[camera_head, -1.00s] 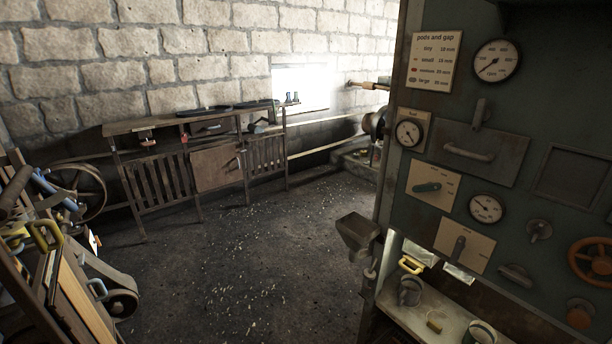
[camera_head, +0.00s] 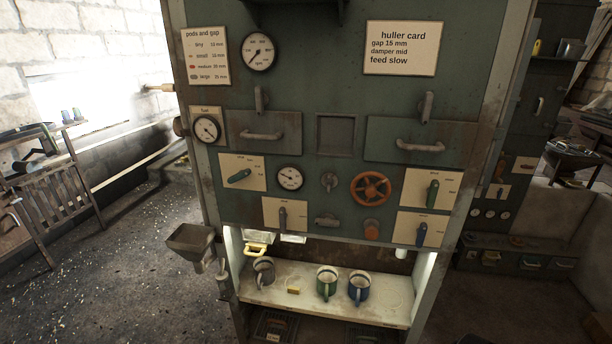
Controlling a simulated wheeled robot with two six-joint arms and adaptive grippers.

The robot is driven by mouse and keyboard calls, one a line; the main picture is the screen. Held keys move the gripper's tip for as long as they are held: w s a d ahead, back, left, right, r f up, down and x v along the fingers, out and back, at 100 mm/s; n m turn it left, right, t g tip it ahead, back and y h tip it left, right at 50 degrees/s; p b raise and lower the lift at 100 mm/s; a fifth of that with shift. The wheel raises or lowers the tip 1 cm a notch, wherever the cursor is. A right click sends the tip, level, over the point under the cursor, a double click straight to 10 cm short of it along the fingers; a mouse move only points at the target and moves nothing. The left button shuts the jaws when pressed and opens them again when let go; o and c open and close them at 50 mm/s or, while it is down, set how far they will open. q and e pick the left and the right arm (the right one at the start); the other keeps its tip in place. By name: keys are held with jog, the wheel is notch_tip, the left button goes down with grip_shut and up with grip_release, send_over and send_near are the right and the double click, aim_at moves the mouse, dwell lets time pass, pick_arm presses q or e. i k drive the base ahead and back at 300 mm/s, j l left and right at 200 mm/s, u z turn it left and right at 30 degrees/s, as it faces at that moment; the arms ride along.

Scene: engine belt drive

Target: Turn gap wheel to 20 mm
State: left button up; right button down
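An orange-red handwheel (camera_head: 370,189), likely the gap wheel, is mounted on the green machine panel (camera_head: 330,60) right of centre. A small round dial (camera_head: 289,178) sits to its left; its scale is too small to read. A huller card (camera_head: 402,48) at the upper right reads gap 15 mm, damper mid, feed slow. A "pods and gap" card (camera_head: 205,56) at the upper left lists pod sizes with gaps in mm. Neither of my grippers is in view, and nothing touches the wheel.
Levers on cream plates flank the wheel, including a green lever (camera_head: 432,194) and a blue lever (camera_head: 421,235). Below, a lit shelf (camera_head: 320,308) holds grey, green and blue mugs. A metal hopper (camera_head: 190,240) juts out at the left. Open floor (camera_head: 120,270) lies left of the machine.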

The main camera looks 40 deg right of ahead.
aim_at(370, 190)
jog(key=z, duration=1.75)
